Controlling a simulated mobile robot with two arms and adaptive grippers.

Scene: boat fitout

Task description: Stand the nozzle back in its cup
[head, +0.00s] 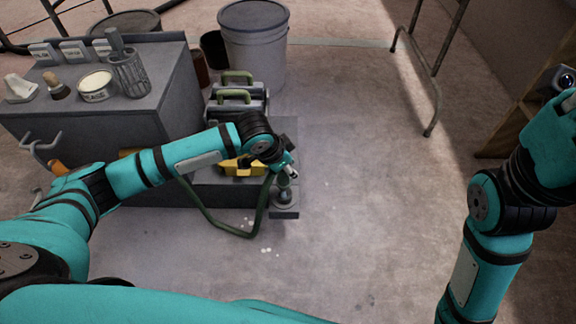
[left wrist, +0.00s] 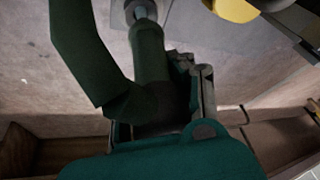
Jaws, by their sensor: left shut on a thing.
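My left gripper (head: 287,172) is shut on the green nozzle, low over the grey corner ledge; my arm and gripper hide much of the nozzle in the head view. In the left wrist view the dark green nozzle body (left wrist: 150,65) sits between the fingers (left wrist: 180,100), its narrow end pointing toward a grey plate. The small grey cup (head: 284,196) stands on the ledge just below the gripper. I cannot tell whether the nozzle's end is inside the cup or above it. The green hose (head: 225,227) loops down and back up to the nozzle.
A grey cabinet (head: 165,120) with a tin (head: 96,86) and a mesh holder (head: 129,75) on top stands left. A yellow item (head: 240,168) lies beside the gripper. Green-handled cases (head: 237,102) and a grey bucket (head: 253,45) are behind. The floor right is clear.

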